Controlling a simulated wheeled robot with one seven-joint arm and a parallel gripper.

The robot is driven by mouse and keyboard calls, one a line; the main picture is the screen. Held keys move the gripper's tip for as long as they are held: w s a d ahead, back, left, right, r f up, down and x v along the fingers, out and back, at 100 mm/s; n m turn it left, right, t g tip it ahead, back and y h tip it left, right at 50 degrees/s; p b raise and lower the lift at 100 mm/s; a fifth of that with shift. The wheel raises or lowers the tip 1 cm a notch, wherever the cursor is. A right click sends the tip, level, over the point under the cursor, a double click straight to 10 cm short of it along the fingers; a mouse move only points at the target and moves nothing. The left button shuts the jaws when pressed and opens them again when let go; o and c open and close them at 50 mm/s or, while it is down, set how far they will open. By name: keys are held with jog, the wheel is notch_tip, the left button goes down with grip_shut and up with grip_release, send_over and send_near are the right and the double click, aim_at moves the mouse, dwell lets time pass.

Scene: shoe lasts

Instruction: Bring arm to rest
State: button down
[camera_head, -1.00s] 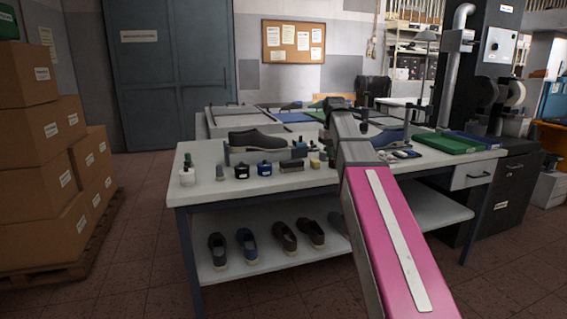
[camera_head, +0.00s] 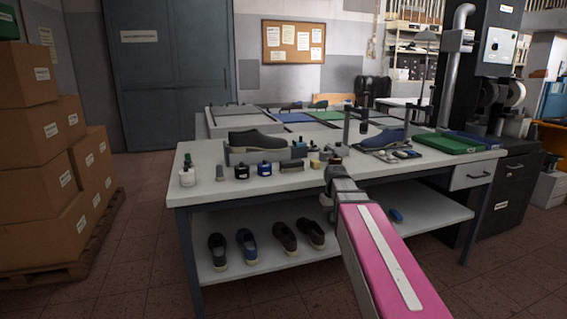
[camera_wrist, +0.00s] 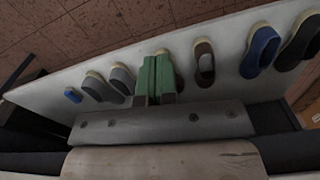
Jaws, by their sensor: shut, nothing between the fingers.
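My arm reaches up from the bottom right of the head view, and its wrist end is in front of the right part of the workbench (camera_head: 240,184). In the wrist view my gripper (camera_wrist: 155,68) has its green fingers together, with nothing between them. Behind the fingers lies the white lower shelf (camera_wrist: 225,28) with a row of shoes. A shoe directly behind the fingertips is partly hidden. In the head view my fingertips cannot be made out.
On the bench stand a dark shoe (camera_head: 256,139), small bottles (camera_head: 265,169), a blue shoe (camera_head: 383,139) and a green case (camera_head: 447,144). A blue item (camera_head: 396,215) lies on the lower shelf. Stacked cartons (camera_head: 30,145) stand at left. Floor in front of the bench is clear.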

jog(key=s+f+m, duration=0.1)
jog(key=s+f, duration=1.3)
jog(key=f, duration=0.3)
jog(key=shift+d+f+m, duration=0.2)
jog(key=shift+f+m, duration=0.2)
